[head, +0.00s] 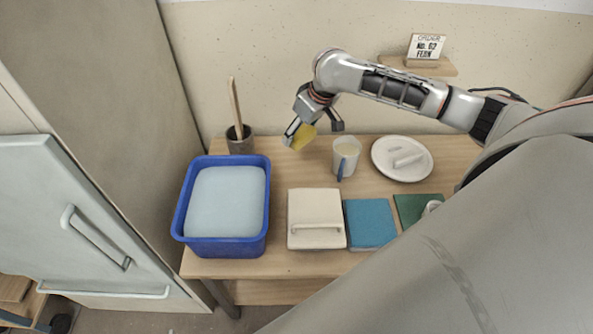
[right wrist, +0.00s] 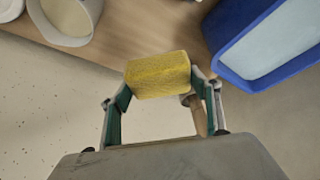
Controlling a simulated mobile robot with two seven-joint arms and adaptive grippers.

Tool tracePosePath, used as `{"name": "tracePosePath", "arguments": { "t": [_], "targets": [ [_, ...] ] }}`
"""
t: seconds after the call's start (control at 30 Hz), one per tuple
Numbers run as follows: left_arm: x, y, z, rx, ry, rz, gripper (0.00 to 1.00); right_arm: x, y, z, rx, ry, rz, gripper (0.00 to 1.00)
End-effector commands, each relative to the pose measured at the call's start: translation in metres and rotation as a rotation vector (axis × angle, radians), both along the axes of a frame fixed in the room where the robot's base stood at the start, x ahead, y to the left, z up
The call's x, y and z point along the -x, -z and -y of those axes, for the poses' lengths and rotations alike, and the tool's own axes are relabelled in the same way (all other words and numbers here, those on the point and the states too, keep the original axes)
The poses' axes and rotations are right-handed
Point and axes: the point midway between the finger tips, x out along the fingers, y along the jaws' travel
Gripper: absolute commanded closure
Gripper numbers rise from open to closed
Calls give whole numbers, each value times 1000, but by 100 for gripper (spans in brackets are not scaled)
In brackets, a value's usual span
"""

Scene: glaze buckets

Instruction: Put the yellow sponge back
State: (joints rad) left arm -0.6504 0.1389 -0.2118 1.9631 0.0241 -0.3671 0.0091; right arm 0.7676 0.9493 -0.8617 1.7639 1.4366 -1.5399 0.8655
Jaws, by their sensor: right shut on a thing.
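The yellow sponge (head: 303,137) is in my right gripper (head: 312,138), above the back of the table, between the dark pot and the white mug. In the right wrist view the sponge (right wrist: 158,76) sits between the two fingertips of the gripper (right wrist: 160,88), which is shut on it. The sponge is clear of the table's things. My left gripper is in neither view.
A blue tub (head: 262,215) with pale blue contents stands at the table's left. A dark pot (head: 240,146) holds a wooden stick.

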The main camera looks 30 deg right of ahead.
Motion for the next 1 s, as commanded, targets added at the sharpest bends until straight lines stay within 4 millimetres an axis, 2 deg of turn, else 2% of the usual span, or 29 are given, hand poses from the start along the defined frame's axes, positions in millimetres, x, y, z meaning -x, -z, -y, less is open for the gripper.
{"name": "tracePosePath", "arguments": {
  "t": [0.03, 0.1, 0.3, 0.4, 0.73, 1.0],
  "targets": [
    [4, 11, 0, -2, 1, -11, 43, 1, 18, -1, -3, 2, -6, 53],
    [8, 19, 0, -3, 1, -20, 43, 2, 36, -1, -2, 1, -6, 53],
    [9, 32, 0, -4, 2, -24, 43, 1, 84, 0, -2, 1, -4, 53],
    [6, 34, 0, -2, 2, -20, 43, 1, 101, -1, -1, 0, -3, 53],
    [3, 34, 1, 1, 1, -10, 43, 0, 124, 0, -2, 1, 0, 53],
    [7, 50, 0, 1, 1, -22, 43, 1, 168, -1, -3, 1, -3, 53]
  ]
}}
